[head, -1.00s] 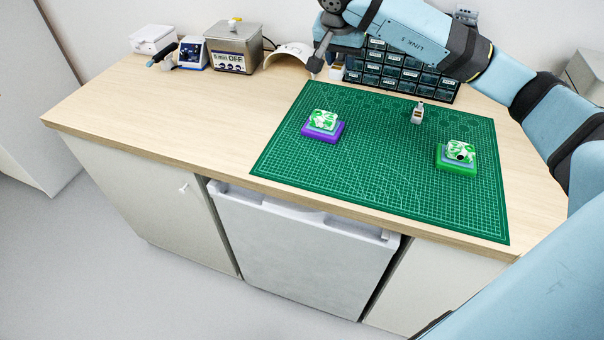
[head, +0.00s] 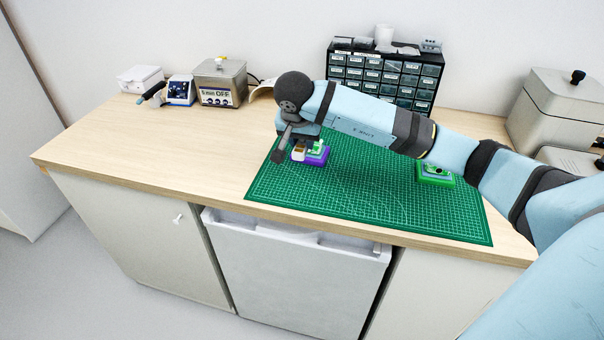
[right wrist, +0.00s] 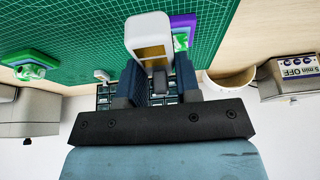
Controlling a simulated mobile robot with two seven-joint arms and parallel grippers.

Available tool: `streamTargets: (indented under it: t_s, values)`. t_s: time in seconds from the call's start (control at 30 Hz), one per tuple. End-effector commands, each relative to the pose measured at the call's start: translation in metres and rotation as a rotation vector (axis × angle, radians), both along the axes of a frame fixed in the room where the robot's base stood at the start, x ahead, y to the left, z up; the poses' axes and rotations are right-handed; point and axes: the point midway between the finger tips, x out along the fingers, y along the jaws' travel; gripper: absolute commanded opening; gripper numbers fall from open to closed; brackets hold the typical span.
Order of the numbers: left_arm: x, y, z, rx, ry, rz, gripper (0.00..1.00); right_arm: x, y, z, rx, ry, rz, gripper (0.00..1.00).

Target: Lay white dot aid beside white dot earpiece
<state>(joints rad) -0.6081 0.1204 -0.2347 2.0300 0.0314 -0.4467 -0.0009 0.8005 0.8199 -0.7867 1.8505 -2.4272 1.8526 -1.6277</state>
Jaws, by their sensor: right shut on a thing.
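My right gripper (head: 297,143) is shut on a small white aid with a tan panel (head: 299,153); the aid also shows between the fingers in the right wrist view (right wrist: 150,36). It is held in front of the left side of the purple stand (head: 318,159), which bears a green-and-white earpiece (head: 317,147), partly hidden by gripper and aid. I cannot tell whether the aid touches the stand. A green stand (head: 449,182) with another earpiece (head: 437,170) sits at the mat's right. No white dot can be made out. My left gripper is not in view.
The green cutting mat (head: 365,205) is clear in front. A drawer cabinet (head: 385,75) is behind; a steel bath (head: 220,82) is at left, a grey box (head: 560,110) at right.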

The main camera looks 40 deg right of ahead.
Motion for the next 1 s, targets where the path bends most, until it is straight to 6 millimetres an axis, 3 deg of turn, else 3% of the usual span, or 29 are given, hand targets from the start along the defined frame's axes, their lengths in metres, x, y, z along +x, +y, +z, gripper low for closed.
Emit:
streamTargets:
  t_s: [0.1,0.2,0.47,0.7,1.0]
  values:
    - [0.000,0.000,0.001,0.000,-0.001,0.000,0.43,-0.001,0.001,-0.032,0.002,0.005,0.001,0.08]
    - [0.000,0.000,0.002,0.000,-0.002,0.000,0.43,-0.001,0.001,-0.050,0.001,0.003,0.001,0.08]
    - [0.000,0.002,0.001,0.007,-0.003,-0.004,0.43,0.000,0.000,-0.070,0.001,0.000,0.000,0.08]
    - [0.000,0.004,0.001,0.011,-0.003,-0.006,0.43,0.000,0.001,-0.104,0.001,0.002,0.001,0.08]
    - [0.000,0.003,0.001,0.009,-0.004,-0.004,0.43,0.000,0.000,-0.107,0.000,-0.001,0.001,0.08]
